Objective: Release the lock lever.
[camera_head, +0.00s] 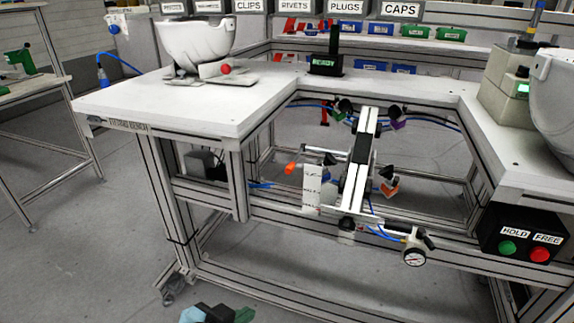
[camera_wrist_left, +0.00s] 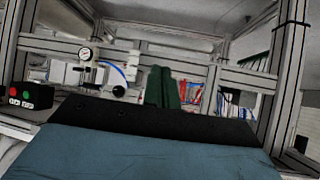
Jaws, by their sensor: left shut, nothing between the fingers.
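A tilted fixture (camera_head: 360,165) with a black strip and pale rails sits in the bay below the tabletop. An orange-tipped lever (camera_head: 290,168) sticks out on its left side. A black handle (camera_head: 424,240) sits beside the pressure gauge (camera_head: 414,257) at its lower front. No part is labelled as the lock lever, so I cannot tell which one it is. My left gripper (camera_head: 240,314) is low at the bottom edge, well apart from the fixture. In the left wrist view its green fingers (camera_wrist_left: 163,87) are together and empty. My right gripper is out of view.
A white helmet shell (camera_head: 195,40) stands on a holder with a red knob (camera_head: 226,69) on the white bench (camera_head: 130,100). A control box (camera_head: 522,235) with green HOLD and red FREE buttons hangs at right. Frame rails cross below the bay. The floor in front is clear.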

